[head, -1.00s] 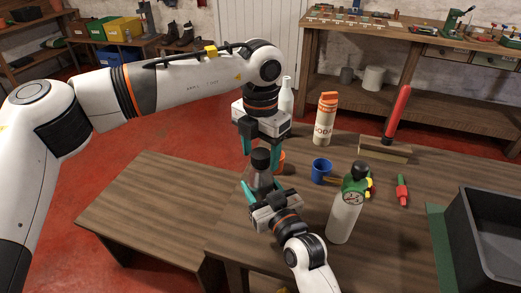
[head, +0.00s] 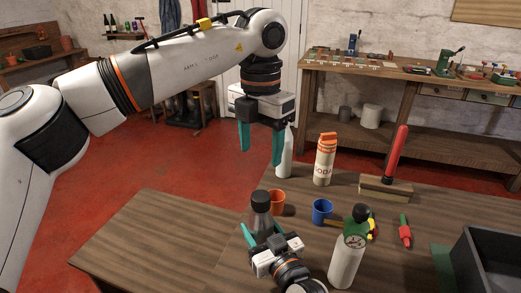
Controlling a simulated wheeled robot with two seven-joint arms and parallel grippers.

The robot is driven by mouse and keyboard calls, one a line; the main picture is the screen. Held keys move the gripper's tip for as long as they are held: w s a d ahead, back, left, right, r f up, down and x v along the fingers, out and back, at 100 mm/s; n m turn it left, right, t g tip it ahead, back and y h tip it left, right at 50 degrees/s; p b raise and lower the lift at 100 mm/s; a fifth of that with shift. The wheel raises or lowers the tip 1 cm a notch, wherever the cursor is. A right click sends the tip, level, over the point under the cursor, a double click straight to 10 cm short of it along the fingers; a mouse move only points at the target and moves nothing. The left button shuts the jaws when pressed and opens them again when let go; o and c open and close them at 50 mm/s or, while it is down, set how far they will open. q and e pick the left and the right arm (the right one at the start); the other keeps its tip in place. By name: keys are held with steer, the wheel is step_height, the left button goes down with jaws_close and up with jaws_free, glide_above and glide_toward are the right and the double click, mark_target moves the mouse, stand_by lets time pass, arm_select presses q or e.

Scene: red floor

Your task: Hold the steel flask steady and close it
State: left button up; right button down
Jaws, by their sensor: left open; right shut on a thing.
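The steel flask (head: 262,219) is grey and stands upright near the table's left edge, with a black cap (head: 261,197) on its top. Whether the cap is fully tight cannot be told. My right gripper (head: 264,234) is shut on the flask's body low down, and hides its lower part. My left gripper (head: 260,152) is open and empty, pointing down above the cap with a clear gap between fingertips and cap.
An orange cup (head: 278,203) stands close behind the flask, and a blue mug (head: 321,210) is to its right.

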steer(key=shift+c, duration=2.4)
jaws_free()
steer(key=shift+s, duration=0.1)
steer(key=v, duration=1.2)
